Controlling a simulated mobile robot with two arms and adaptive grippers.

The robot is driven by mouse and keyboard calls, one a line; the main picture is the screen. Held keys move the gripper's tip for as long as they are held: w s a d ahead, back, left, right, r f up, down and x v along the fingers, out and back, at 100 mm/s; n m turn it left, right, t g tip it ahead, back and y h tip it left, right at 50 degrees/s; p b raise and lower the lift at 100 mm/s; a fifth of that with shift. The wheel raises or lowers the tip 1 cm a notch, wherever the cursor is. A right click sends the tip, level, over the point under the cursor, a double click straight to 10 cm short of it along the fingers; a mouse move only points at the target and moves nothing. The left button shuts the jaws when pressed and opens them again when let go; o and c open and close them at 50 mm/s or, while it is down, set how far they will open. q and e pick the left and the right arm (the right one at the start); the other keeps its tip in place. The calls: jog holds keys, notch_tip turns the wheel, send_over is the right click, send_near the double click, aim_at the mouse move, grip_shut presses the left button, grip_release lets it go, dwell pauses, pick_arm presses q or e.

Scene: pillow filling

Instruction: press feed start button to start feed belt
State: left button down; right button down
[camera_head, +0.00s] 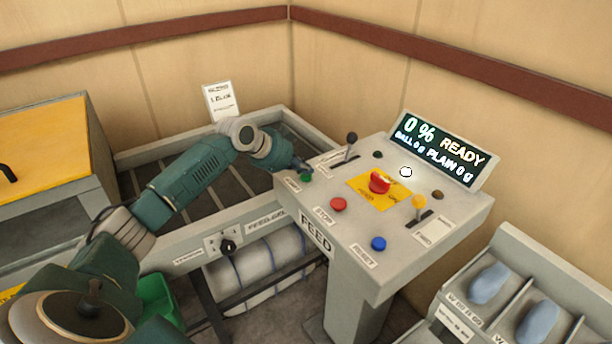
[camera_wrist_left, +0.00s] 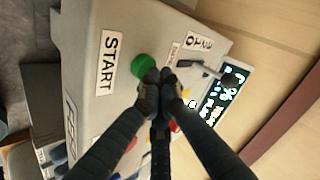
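The green start button (camera_head: 306,177) is at the left edge of the grey control panel (camera_head: 330,253). In the left wrist view the green button (camera_wrist_left: 143,65) sits beside a label reading START (camera_wrist_left: 108,62). My left gripper (camera_head: 303,166) reaches in from the left and is at the button. In the left wrist view its fingertips (camera_wrist_left: 158,77) are together with nothing between them, overlapping the button's edge; I cannot tell whether they touch it. The display (camera_head: 438,148) reads 0 % READY. My right gripper is not in view.
A divided tray (camera_head: 510,290) with blue-grey items stands at the right.

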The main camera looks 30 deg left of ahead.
aim_at(304, 177)
pick_arm(q)
jog(key=shift+f, duration=0.45)
dwell(0.4)
jog(key=shift+r+p, duration=0.65)
jog(key=shift+r, duration=0.35)
notch_tip(304, 177, up, 5)
jog(key=p, duration=0.4)
jog(key=shift+r, duration=0.1)
dwell(0.6)
